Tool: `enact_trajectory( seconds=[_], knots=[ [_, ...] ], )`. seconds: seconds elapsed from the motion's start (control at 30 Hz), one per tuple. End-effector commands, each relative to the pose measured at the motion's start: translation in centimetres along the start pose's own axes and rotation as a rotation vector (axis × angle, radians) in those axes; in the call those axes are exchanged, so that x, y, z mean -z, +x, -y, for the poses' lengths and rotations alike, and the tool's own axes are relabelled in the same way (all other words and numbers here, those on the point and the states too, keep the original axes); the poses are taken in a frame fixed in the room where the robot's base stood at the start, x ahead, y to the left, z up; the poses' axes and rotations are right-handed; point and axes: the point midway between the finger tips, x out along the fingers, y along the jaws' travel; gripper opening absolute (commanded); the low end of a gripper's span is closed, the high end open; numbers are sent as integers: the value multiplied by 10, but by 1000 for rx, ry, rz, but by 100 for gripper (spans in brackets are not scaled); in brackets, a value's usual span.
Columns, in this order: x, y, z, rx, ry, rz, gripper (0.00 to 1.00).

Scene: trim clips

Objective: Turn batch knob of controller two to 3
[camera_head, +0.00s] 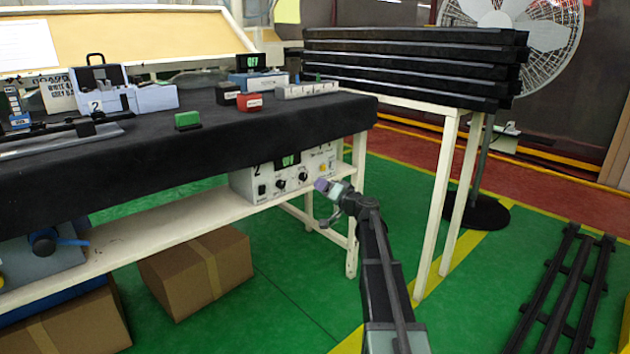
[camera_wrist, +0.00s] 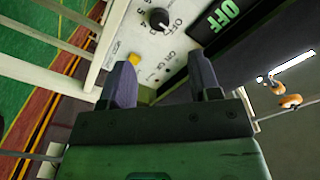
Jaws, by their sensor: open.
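Controller two (camera_head: 262,183) is a white box marked 2 on the shelf under the bench. Its face has a green OFF display (camera_head: 289,160), two black knobs (camera_head: 302,177) and a yellow button (camera_head: 322,167). In the wrist view, a black knob (camera_wrist: 158,18) with a ring of numbers and OFF shows beyond my fingers, near the OFF display (camera_wrist: 225,12) and yellow button (camera_wrist: 134,60). Its name and exact setting are too small to read. My gripper (camera_wrist: 160,60) is open and empty, with purple fingertips apart from the knob. In the head view my gripper (camera_head: 328,188) is right of the knobs.
The black-covered bench (camera_head: 240,125) overhangs the controller, and white legs (camera_head: 357,200) stand near my arm. A rack of black bars (camera_head: 415,65) is at the right. Cardboard boxes (camera_head: 196,277) sit under the shelf.

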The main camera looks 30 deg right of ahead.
Motion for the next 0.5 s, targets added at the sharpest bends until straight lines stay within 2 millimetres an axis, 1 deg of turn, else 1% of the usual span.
enact_trajectory(
  seconds=[0.17,0.3,0.4,0.5],
  knots=[
    [1,33,-1,2,1,3,57],
    [1,68,-1,2,1,3,57],
    [0,89,-1,2,1,4,57],
    [0,100,0,1,1,3,57]
  ],
)
